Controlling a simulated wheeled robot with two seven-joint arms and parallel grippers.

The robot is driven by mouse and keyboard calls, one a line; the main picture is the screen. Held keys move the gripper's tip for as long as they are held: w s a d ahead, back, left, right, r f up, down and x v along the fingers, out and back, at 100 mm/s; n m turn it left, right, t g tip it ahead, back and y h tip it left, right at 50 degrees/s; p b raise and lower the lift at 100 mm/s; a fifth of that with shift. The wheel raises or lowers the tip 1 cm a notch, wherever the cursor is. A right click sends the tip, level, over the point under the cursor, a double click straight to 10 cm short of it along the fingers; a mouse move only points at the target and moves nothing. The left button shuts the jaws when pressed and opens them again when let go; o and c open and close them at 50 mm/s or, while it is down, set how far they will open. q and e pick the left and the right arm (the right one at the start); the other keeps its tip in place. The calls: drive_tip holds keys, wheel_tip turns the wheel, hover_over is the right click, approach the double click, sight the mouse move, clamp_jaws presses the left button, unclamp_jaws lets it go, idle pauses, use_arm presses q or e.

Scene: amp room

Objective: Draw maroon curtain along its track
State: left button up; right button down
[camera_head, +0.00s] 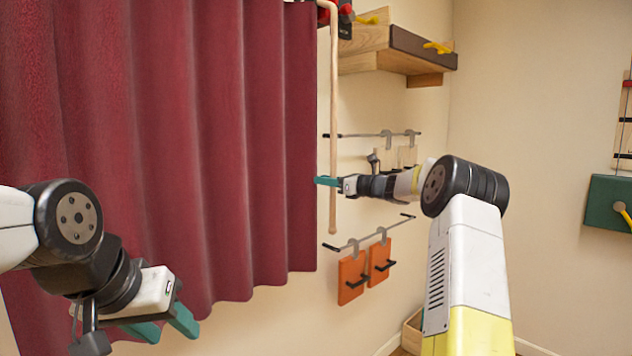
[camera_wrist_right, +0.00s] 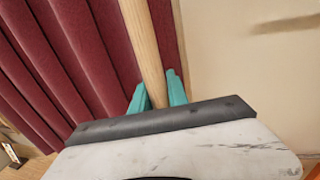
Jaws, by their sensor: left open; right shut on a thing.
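The maroon curtain (camera_head: 215,130) hangs in folds across the left and middle of the head view, its right edge just left of a pale wooden rod (camera_head: 334,110). Its track is out of view. My right gripper (camera_head: 326,181) is shut on the lower part of the rod. In the right wrist view the rod (camera_wrist_right: 143,45) runs between the teal fingers (camera_wrist_right: 157,93), with the curtain (camera_wrist_right: 70,60) behind. My left gripper (camera_head: 167,329) is open and empty, low in front of the curtain's lower part.
A wooden wall shelf (camera_head: 390,50) is at the upper right. Metal rails and orange hanging pieces (camera_head: 352,278) are on the wall behind my right arm. A green box (camera_head: 607,203) is at the far right. Bare wall lies between.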

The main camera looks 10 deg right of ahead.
drive_tip(key=shift+w+d, duration=0.1)
drive_tip(key=shift+d, duration=0.25)
drive_tip(key=c, duration=1.3)
unclamp_jaws()
drive_tip(key=shift+w, duration=0.1)
drive_tip(key=v, duration=0.7)
drive_tip(key=shift+s+d, duration=0.25)
drive_tip(key=shift+s, duration=0.1)
